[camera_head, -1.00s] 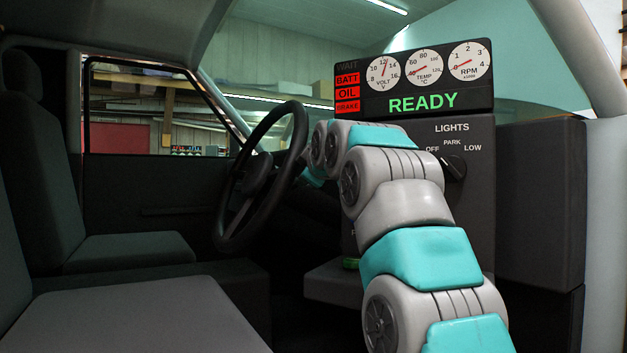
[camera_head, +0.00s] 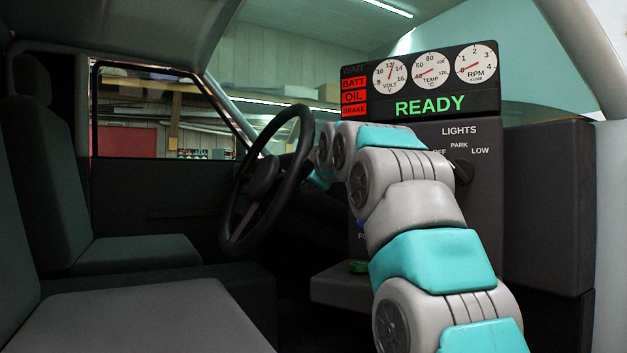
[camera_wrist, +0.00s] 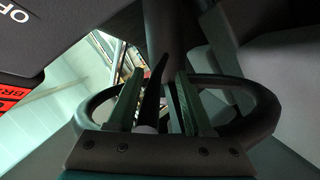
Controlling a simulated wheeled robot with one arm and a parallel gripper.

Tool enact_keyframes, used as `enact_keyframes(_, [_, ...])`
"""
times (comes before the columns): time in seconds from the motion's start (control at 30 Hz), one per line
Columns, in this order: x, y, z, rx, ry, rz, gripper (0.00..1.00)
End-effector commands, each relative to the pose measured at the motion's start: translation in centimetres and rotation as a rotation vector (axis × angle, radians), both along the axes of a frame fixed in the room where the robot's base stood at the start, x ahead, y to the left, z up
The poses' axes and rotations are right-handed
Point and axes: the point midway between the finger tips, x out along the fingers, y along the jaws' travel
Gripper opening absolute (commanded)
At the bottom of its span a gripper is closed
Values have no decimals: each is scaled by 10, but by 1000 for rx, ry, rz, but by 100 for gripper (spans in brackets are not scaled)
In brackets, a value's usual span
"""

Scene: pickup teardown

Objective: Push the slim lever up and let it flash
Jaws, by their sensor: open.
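A slim dark lever (camera_wrist: 151,98) shows in the wrist view, lying between the two fingers of my gripper (camera_wrist: 159,74). The fingers are open and stand apart on both sides of it; I cannot tell whether either touches it. The black steering wheel (camera_wrist: 264,112) curves round behind the fingers. In the head view the steering wheel (camera_head: 231,205) stands left of my arm, and the lever is hidden behind the wheel and arm. No flashing lamp can be made out.
The gauge panel (camera_head: 436,84) shows green READY and red BATT, OIL and BRAKE lamps. The LIGHTS knob (camera_head: 463,171) sits on the dash right of my arm. Seats (camera_head: 130,251) fill the left.

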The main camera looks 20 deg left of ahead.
Motion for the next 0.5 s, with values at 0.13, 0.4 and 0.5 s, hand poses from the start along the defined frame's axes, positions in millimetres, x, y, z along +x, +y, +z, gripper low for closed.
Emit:
enact_keyframes(0.13, [-7,-5,0,-1,2,0,51])
enact_keyframes(0.4, [-33,-23,6,-2,0,-1,51])
enact_keyframes(0.5, [-45,-31,10,-1,-2,-2,51])
